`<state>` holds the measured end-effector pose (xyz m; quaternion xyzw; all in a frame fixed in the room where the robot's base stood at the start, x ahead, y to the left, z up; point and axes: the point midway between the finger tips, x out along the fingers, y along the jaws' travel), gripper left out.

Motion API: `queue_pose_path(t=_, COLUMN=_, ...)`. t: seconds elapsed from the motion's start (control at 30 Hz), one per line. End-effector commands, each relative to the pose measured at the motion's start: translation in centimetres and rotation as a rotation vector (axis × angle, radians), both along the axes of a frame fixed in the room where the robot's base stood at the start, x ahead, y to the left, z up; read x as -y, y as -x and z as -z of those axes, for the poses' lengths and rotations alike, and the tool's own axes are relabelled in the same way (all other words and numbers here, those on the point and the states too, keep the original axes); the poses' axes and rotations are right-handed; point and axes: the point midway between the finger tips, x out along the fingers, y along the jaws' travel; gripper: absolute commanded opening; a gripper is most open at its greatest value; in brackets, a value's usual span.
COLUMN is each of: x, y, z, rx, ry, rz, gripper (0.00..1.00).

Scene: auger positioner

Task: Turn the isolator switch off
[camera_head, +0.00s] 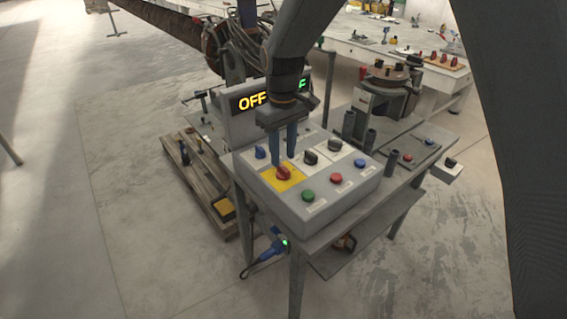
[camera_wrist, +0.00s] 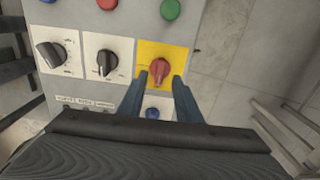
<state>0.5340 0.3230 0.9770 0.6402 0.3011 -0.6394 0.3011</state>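The isolator switch is a red rotary knob (camera_head: 283,173) on a yellow plate (camera_head: 270,182) on the sloped top of a grey control box (camera_head: 318,210). In the wrist view the red knob (camera_wrist: 159,70) sits between and just beyond the tips of two blue fingers. My gripper (camera_head: 284,160) points down at the knob, its fingers apart on either side. In the wrist view my gripper (camera_wrist: 160,84) is open, with a gap between the fingers. Whether the fingertips touch the knob cannot be told. A display (camera_head: 252,101) behind the box reads "OFF" in yellow; a green letter shows right of my arm.
Black knobs (camera_head: 310,157), a blue knob (camera_head: 261,152) and green (camera_head: 308,196) and red (camera_head: 336,179) buttons sit close by on the same box. A wooden pallet (camera_head: 200,185) lies on the floor at left. A machine (camera_head: 385,90) stands at the bench's back right.

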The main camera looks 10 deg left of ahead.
Motion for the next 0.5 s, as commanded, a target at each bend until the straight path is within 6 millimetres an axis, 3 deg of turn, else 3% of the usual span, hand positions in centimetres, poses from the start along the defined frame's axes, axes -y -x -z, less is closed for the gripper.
queue_pose_path(t=0.23, x=-0.1, y=-0.1, z=-3.3, rx=0.002, ry=-0.001, rz=-0.001, gripper=0.31)
queue_pose_path(t=0.5, x=0.0, y=0.0, z=-3.9, rx=0.000, ry=0.000, rz=0.000, gripper=0.31)
